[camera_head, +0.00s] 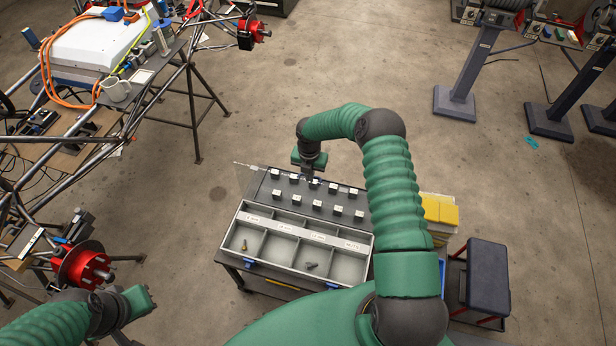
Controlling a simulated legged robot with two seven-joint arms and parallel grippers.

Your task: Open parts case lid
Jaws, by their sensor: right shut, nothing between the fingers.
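The grey parts case (285,213) sits in the middle of the view, on a low dark table. Its compartments are uncovered; one holds a small brass-coloured part (243,245) and another some dark parts (311,266). Blue latches (249,263) show on its front edge. A clear panel that looks like the lid (246,178) lies back behind the compartments, over a dark surface with rows of small white blocks. My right gripper (311,176) is shut and empty at the panel's far edge; touching or apart is unclear. My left gripper (140,303) is at lower left, away from the case.
A tube chassis (175,85) with a white box (97,48) and red hubs (82,266) fills the left side. Yellow bins (438,211) and a dark stool (487,272) stand right of the case. Grey stands (465,80) are at upper right. The floor behind the case is clear.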

